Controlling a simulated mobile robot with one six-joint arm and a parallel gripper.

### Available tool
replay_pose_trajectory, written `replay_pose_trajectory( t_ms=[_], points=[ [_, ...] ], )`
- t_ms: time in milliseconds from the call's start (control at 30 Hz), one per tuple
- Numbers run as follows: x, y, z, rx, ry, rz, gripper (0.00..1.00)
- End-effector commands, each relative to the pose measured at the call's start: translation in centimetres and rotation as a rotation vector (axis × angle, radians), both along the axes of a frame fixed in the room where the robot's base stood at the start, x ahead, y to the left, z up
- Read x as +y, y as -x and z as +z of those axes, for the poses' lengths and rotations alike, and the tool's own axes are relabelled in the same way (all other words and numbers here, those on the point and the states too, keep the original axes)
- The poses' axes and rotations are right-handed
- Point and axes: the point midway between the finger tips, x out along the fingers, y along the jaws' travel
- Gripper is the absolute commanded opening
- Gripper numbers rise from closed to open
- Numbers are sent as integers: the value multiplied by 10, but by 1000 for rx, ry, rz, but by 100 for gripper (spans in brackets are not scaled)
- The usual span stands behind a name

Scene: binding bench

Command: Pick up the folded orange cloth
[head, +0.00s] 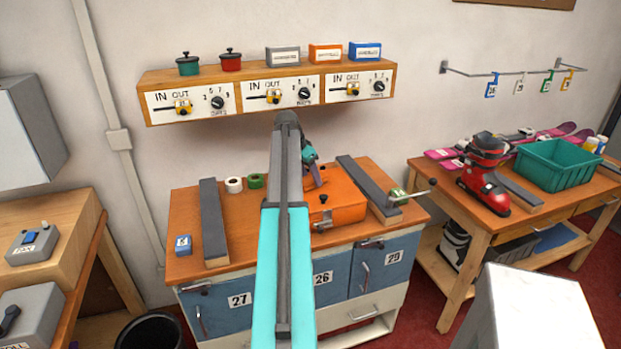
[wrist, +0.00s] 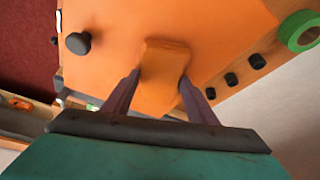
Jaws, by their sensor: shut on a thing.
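The folded orange cloth (wrist: 165,62) shows in the wrist view as a small block between the two fingers of my gripper (wrist: 159,78). My gripper is shut on it, one finger on each side. Right beyond it is the orange top of a box (wrist: 225,35) of nearly the same colour, so I cannot tell whether the cloth touches it. In the head view my gripper (head: 314,172) is over the orange box (head: 342,208) on the middle bench. I cannot make out the cloth there; my arm covers part of the area.
Dark grey bars (head: 212,222) and (head: 366,186) lie left and right of the box. White (head: 234,185) and green (head: 256,181) tape rolls and a blue box (head: 183,245) are on the bench. A shelf with dials (head: 270,98) hangs above. A red boot (head: 485,175) stands on the right bench.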

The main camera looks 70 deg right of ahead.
Motion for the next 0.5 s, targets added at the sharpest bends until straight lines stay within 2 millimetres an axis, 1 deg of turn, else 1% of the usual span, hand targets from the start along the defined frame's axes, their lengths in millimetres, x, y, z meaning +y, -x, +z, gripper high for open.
replay_pose_trajectory(
  t_ms=[167, 500],
  points=[
    [-1, -1, 8, 0, 1, 0, 27],
    [-1, -1, 34, 0, 1, 1, 27]
  ],
)
